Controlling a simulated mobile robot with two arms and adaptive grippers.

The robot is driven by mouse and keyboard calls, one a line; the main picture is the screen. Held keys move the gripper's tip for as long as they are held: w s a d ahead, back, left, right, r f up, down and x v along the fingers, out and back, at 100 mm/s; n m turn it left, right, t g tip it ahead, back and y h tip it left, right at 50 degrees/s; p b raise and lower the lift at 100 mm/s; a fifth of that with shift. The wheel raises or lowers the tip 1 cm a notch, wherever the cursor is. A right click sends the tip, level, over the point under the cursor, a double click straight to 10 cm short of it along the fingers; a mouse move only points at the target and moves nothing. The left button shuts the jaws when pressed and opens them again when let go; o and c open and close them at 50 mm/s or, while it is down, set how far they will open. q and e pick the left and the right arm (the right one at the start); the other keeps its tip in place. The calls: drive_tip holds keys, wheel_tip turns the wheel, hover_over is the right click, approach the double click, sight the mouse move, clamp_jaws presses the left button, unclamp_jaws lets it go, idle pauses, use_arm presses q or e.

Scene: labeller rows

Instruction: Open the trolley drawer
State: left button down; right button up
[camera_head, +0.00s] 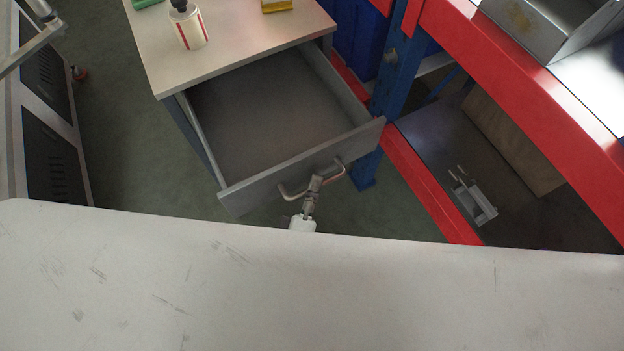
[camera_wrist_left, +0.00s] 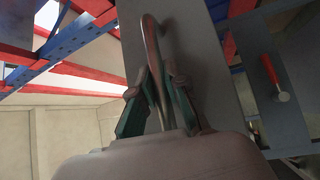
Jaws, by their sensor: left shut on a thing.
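The trolley (camera_head: 235,35) stands at the top centre of the head view, with its drawer (camera_head: 275,105) pulled well out and its empty inside showing. The drawer front (camera_head: 245,187) carries a bent metal bar handle (camera_head: 291,194). My left gripper (camera_head: 315,184) is shut on the handle near its middle. In the left wrist view the fingers (camera_wrist_left: 158,95) close around the handle bar (camera_wrist_left: 152,45), in front of the grey drawer face (camera_wrist_left: 190,50). My right gripper is not in view.
A bottle with a black cap (camera_head: 189,25) and a yellow item (camera_head: 276,5) stand on the trolley top. A blue and red rack (camera_head: 425,175) stands close on the drawer's right. Green floor (camera_head: 130,150) is open on the left. A pale surface (camera_head: 300,295) fills the bottom.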

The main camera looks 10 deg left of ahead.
use_arm(q)
drive_tip(key=shift+f, duration=0.1)
drive_tip(key=c, duration=1.2)
unclamp_jaws()
drive_tip(key=v, duration=1.2)
drive_tip(key=s+a+f+m+g, duration=0.1)
drive_tip(key=a+f+m+g, duration=0.15)
drive_tip(key=f, duration=0.55)
drive_tip(key=s+a+f+m+g, duration=0.1)
drive_tip(key=f+m+g, duration=0.3)
drive_tip(key=f, duration=0.5)
drive_tip(key=s+a+f+m+g, duration=0.1)
drive_tip(key=a+f+m+g, duration=0.2)
drive_tip(key=f, duration=0.5)
drive_tip(key=s+a+f+m+g+y, duration=0.1)
drive_tip(key=s+a+f+m+g, duration=0.1)
drive_tip(key=s+a+f+g, duration=0.1)
drive_tip(key=s+a+f+m+g+y, duration=0.1)
drive_tip(key=s+a+f+m+g, duration=0.1)
drive_tip(key=s+a+f, duration=0.3)
drive_tip(key=s+a+f+m+g+y, duration=0.1)
drive_tip(key=s+a+f+m+g, duration=0.2)
drive_tip(key=s+a+f, duration=0.1)
drive_tip(key=shift+s+f+g+y, duration=0.35)
drive_tip(key=shift+s+f+y, duration=0.05)
drive_tip(key=shift+s+f, duration=0.45)
